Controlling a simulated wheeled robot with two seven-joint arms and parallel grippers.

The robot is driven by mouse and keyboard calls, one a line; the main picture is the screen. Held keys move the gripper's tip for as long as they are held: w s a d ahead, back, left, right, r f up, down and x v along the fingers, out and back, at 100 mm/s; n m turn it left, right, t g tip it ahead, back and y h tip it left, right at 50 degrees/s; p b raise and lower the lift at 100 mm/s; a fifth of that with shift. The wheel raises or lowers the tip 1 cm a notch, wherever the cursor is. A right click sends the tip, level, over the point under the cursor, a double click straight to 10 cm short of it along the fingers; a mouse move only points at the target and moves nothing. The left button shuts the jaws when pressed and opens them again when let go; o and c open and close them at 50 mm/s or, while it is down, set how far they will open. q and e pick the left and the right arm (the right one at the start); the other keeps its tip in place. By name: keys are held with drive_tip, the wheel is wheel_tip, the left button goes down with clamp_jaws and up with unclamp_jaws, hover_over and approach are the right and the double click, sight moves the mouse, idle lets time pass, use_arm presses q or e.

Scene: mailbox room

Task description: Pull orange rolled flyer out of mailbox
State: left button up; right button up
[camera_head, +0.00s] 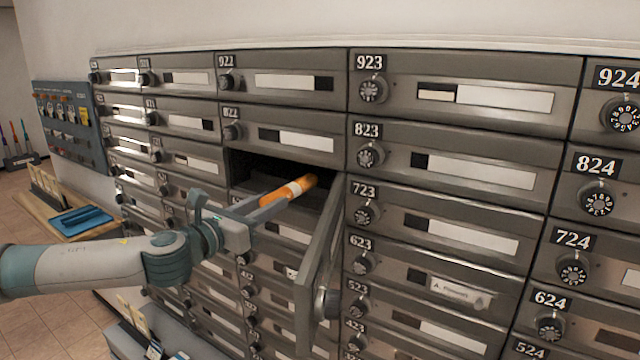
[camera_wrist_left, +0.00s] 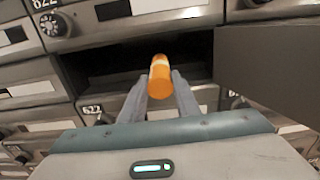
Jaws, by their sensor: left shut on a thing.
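The orange rolled flyer (camera_head: 290,190) lies at the mouth of an open mailbox (camera_head: 250,165) below box 822, left of box 723. A pale band shows around the roll. My left gripper (camera_head: 277,197) is shut on the flyer, its fingers on either side of it. The left wrist view also shows the flyer (camera_wrist_left: 161,78) between the fingertips (camera_wrist_left: 162,92), in front of the dark opening (camera_wrist_left: 120,65). I cannot tell whether the flyer's far end is still inside the box. My right gripper is not in view.
The mailbox door (camera_head: 318,270) hangs open to the right of the gripper and sticks out towards me. Closed mailboxes surround the opening. A wooden table (camera_head: 45,207) with a blue item (camera_head: 80,219) stands at the left, and a blue-grey panel (camera_head: 70,125) is on the wall.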

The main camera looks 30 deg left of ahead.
use_arm(q)
drive_tip(key=s+b, duration=0.4)
drive_tip(key=s, duration=0.4)
drive_tip(key=shift+a+b, duration=0.25)
drive_tip(key=shift+b, duration=0.15)
